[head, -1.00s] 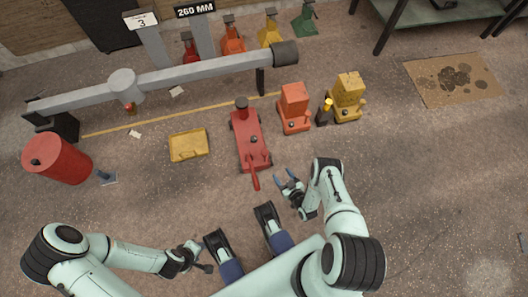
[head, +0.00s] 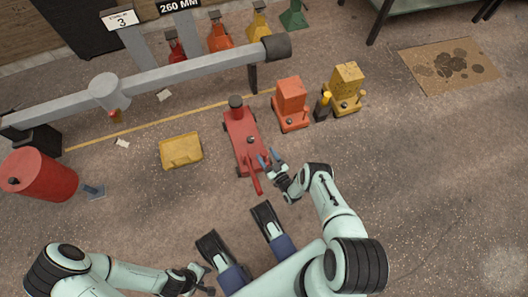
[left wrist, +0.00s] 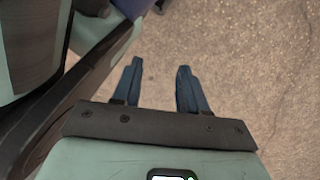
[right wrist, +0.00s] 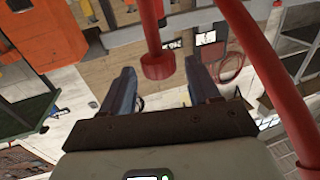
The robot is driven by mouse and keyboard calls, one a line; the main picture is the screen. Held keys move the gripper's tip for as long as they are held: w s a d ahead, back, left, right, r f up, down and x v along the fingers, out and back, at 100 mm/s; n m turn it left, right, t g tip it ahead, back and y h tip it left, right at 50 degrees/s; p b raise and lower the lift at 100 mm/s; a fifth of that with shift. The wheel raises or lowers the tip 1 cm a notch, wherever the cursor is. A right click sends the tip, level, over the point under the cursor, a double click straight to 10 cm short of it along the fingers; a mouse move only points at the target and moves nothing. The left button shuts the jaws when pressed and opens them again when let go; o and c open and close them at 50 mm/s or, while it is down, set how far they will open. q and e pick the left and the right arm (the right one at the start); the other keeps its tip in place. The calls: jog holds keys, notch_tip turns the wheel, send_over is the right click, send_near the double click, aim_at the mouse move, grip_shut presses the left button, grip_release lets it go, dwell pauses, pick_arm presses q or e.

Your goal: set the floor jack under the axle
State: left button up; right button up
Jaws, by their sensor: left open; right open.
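The red floor jack (head: 243,138) stands on the floor in the head view, its red handle (head: 256,180) toward me. The grey axle (head: 180,77) runs across above it, with the jack just on my side of it. My right gripper (head: 268,159) is open beside the handle. In the right wrist view a red rod end (right wrist: 158,66) shows between the open fingers (right wrist: 163,88); I cannot tell whether they touch it. My left gripper (head: 209,282) is open and empty near my base. Its fingers (left wrist: 157,82) show only floor between them in the left wrist view.
An orange jack (head: 291,103) and a yellow jack (head: 345,88) stand right of the red one. A yellow tray (head: 181,150) lies left of it, and a red drum (head: 40,175) is further left. Coloured stands (head: 219,36) line the back. The floor at right is open.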

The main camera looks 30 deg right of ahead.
jog(key=shift+w, duration=1.1)
pick_arm(q)
jog(key=shift+s+a+f+g, duration=0.1)
jog(key=shift+s+f+g, duration=0.2)
jog(key=shift+s, duration=0.5)
